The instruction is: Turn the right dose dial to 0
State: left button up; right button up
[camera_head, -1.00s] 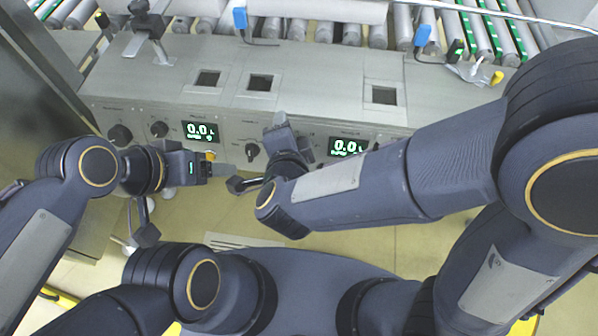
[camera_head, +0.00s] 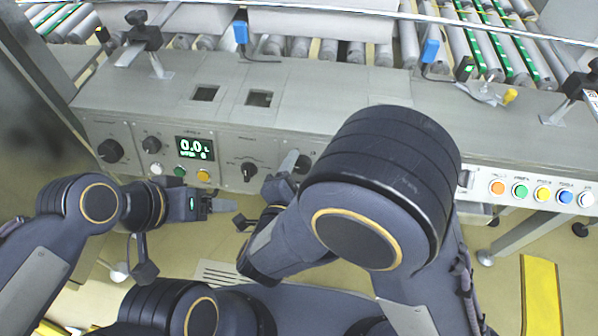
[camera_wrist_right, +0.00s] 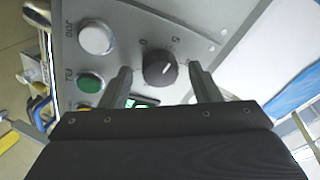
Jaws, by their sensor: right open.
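The right dose dial (camera_wrist_right: 159,69) is a black knob in the right wrist view, with 0 and 5 printed on its scale. Its white mark slants to the upper right. My right gripper (camera_wrist_right: 161,73) is open, one finger on each side of the knob; contact cannot be told. In the head view the dial (camera_head: 303,165) is partly covered by my right gripper (camera_head: 292,166) and arm. A green-lit display (camera_wrist_right: 143,101) shows only in part between the fingers, its number hidden. My left gripper (camera_head: 222,205) hovers before the left panel; its jaws are unclear.
The left display (camera_head: 195,148) reads 0.0. White (camera_wrist_right: 96,38) and green (camera_wrist_right: 90,82) buttons lie beside my right gripper. Coloured buttons (camera_head: 542,193) line the panel at right.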

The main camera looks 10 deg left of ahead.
jog(key=c, duration=1)
jog(key=shift+n, duration=0.3)
jog(key=n+y+p, duration=0.1)
jog(key=n+p, duration=0.1)
jog(key=n, duration=0.4)
jog(key=shift+d+t+p, duration=0.1)
jog(key=shift+t+p, duration=0.2)
jog(key=shift+p, duration=0.05)
jog(key=n+y+p, duration=0.1)
jog(key=n, duration=0.3)
jog(key=shift+d+n+p, duration=0.1)
jog(key=shift+n+p, duration=0.2)
jog(key=shift+n+y+p, duration=0.35)
jog(key=shift+n+y, duration=0.05)
jog(key=shift+n, duration=0.7)
jog(key=shift+f, duration=0.1)
